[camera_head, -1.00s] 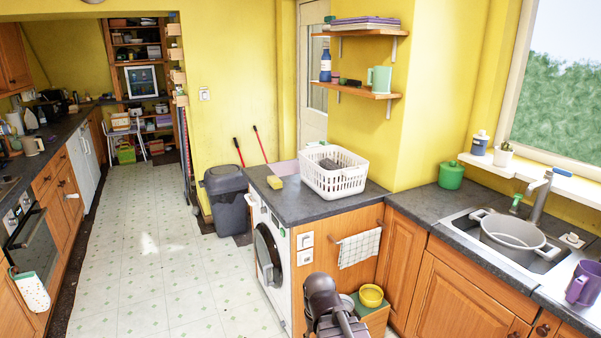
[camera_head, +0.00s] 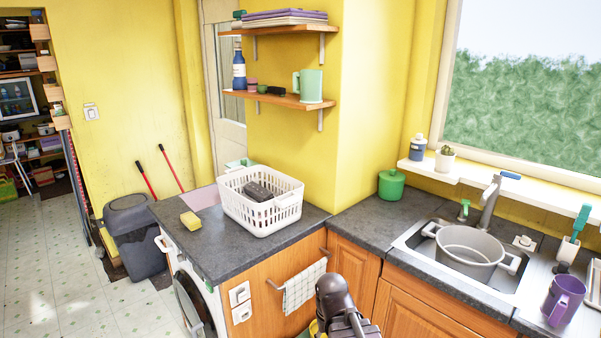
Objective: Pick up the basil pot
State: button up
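A small white pot (camera_head: 445,160) with a green plant in it stands on the white windowsill, at the right of the view. It is upright, beside a blue and white bottle, and I cannot tell for sure that the plant is basil. Dark grey parts of my arm show at the bottom edge, in front of the cabinets and well below and left of the pot. No gripper fingers show in this view.
A grey pot (camera_head: 470,252) sits in the sink below the windowsill, by the tap (camera_head: 489,205). A white basket (camera_head: 261,203) and a purple mug (camera_head: 563,300) are on the counters. Floor is clear at left.

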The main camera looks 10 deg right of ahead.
aim_at(444, 158)
jog(key=z, duration=0.35)
jog(key=i, duration=0.85)
jog(key=z, duration=0.35)
